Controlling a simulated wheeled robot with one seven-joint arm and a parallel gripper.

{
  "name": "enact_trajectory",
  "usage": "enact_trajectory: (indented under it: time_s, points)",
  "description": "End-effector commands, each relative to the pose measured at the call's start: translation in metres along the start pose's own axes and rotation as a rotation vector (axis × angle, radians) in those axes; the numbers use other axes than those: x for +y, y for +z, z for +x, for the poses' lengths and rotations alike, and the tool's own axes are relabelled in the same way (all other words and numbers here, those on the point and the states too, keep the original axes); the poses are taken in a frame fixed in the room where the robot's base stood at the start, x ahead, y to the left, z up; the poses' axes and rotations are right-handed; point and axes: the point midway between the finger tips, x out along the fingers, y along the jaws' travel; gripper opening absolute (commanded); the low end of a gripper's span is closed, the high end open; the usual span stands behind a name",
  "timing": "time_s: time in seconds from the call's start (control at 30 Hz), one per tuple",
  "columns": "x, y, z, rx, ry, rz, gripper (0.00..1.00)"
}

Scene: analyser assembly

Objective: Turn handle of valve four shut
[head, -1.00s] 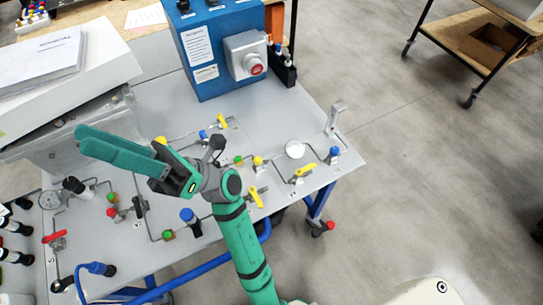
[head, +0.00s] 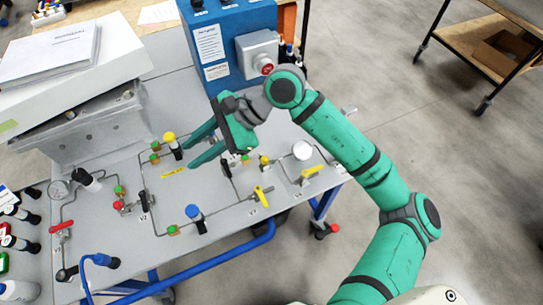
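My gripper (head: 190,156) is over the middle of the grey panel, its two green fingers apart and empty, pointing left and down. A yellow handle (head: 262,195) is near the front edge, right of the gripper. Another yellow handle (head: 312,171) is farther right. A flat yellow piece (head: 174,172), perhaps a handle, lies just left of the fingertips. A red handle (head: 61,227) is at the far left. My gripper and wrist hide part of the panel behind them.
A blue box (head: 224,45) with a red button stands at the back. A white case with papers (head: 75,60) is back left. Blue-capped (head: 193,212) and yellow-capped (head: 171,140) parts stand up near the gripper. A blue rail (head: 215,255) runs along the front.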

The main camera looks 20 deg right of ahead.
Motion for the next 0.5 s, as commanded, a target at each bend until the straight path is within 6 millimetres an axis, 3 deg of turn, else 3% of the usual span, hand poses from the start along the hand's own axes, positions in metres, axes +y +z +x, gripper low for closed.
enact_trajectory:
  time_s: [0.03,0.1,0.3,0.5]
  points:
    - [0.002,-0.026,-0.015,0.100,0.008,-0.004,0.31]
    - [0.007,-0.061,-0.035,0.229,0.025,-0.007,0.31]
    - [0.035,-0.151,-0.112,0.575,0.104,0.016,0.31]
    - [0.067,-0.204,-0.184,0.812,0.188,0.060,0.31]
